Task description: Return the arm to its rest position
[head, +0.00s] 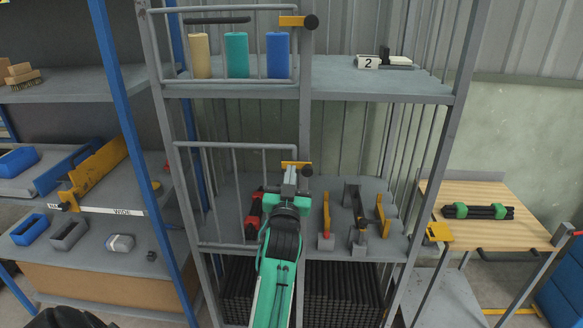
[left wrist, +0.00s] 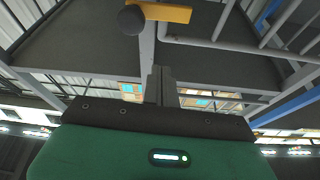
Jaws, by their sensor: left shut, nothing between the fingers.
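My left arm (head: 275,285), green and black, reaches up from the bottom middle of the head view in front of the grey shelf rack. My left gripper (head: 290,178) is shut and empty, just in front of the lower yellow latch with its black knob. In the left wrist view the shut fingers (left wrist: 161,85) point at the rack's grey post. A yellow latch (left wrist: 165,13) with a black ball knob (left wrist: 132,20) is beyond the fingertips there, with a visible gap. My right gripper is not in view.
Barred doors (head: 236,147) front the left bays of the rack (head: 375,92). Tools, including a red one (head: 252,215), stand on the lower shelf. Blue posts (head: 130,130) and more shelves are at left. A wooden table (head: 500,238) with a black and green bundle (head: 478,212) is at right.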

